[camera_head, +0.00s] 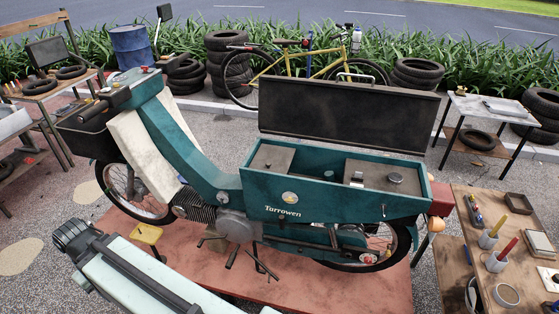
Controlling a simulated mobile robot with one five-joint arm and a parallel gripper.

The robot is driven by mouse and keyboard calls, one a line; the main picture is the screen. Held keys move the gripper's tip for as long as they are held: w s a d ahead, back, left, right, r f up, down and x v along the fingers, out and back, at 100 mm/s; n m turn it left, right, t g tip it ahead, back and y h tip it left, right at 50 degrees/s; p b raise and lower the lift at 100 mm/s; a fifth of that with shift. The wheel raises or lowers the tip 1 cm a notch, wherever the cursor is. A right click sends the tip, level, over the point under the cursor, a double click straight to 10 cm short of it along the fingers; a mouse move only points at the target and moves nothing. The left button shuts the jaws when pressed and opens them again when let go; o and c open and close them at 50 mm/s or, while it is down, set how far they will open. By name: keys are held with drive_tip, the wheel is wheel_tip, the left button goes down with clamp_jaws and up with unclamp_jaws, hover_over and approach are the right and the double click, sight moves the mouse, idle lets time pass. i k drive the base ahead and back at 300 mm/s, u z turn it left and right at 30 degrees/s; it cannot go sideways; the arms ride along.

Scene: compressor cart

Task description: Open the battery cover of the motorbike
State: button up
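The teal motorbike (283,228) stands side-on in the middle, front wheel to the left. Its long dark lid (345,115) is raised at the back of the open teal body box (330,193). In the box's left part is a flat grey-brown panel (272,158) with a small knob. I cannot tell which of these is the battery cover. A pale arm link of mine crosses the lower left, apart from the box. My gripper's fingertips do not show.
A wooden bench (470,210) with cups of tools stands close at the right. A metal table (490,105) is at the back right. A yellow bicycle (310,65) and tyre stacks (228,60) line the back. A yellow pad (147,233) is near the front wheel.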

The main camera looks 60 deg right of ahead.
sight(271, 158)
drive_tip(key=z, duration=0.35)
drive_tip(key=i, duration=1)
drive_tip(key=u, duration=0.1)
